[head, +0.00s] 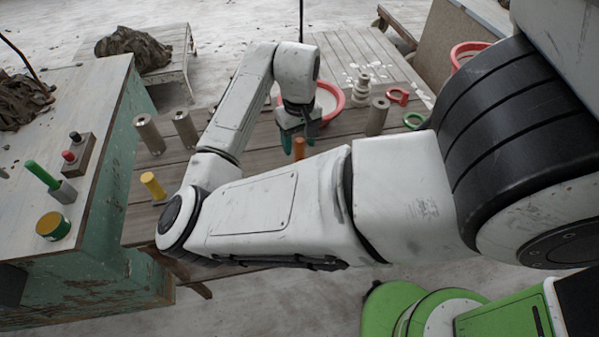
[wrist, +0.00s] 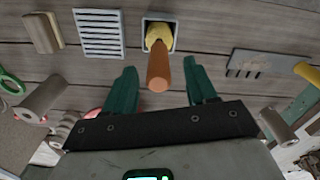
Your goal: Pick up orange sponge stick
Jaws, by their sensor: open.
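The orange sponge stick (wrist: 158,72) has an orange handle and a yellow sponge end. In the wrist view the sponge end sits in a small square holder (wrist: 147,42), with the handle pointing toward the camera. In the head view only part of the orange handle (head: 299,149) shows, just above my forearm. My gripper (wrist: 160,73) is open and empty, with one dark green finger on each side of the handle in the picture. It hangs over the table in the head view (head: 299,138). How far the fingertips reach along the handle I cannot tell.
On the plank table are a ribbed plate (wrist: 99,33), a wooden block (wrist: 42,32), a notched metal plate (wrist: 261,64) and a yellow cylinder (head: 153,186). Grey cylinders (head: 378,117) and a red-rimmed basin (head: 333,101) stand around. A green-sided bench (head: 100,205) is at left.

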